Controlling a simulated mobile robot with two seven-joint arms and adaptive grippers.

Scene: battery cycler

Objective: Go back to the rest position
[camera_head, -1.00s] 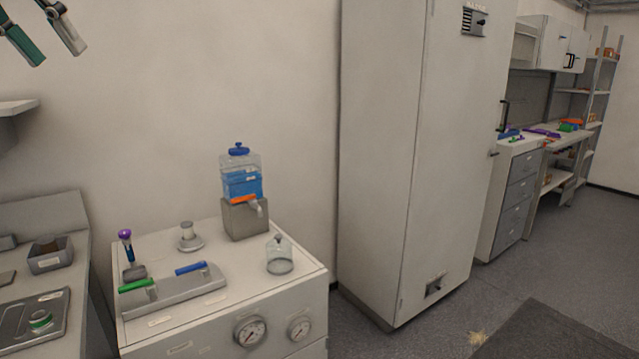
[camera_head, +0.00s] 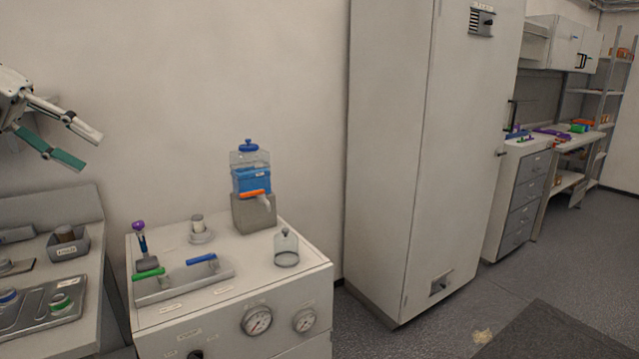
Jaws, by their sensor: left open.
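My left gripper (camera_head: 92,149) is at the upper left of the head view, with one white finger and one green finger spread apart. It is open and empty, up in the air in front of the wall, above the grey bench at the left and clear of everything on it. My right gripper is not in view.
A white cabinet with gauges (camera_head: 257,320) carries a blue-liquid dispenser (camera_head: 251,180), a glass bell jar (camera_head: 286,248) and a tray with green and blue handles (camera_head: 184,282). A grey bench (camera_head: 78,228) stands left. A tall white cabinet (camera_head: 430,150) stands right; open floor (camera_head: 470,300) lies before it.

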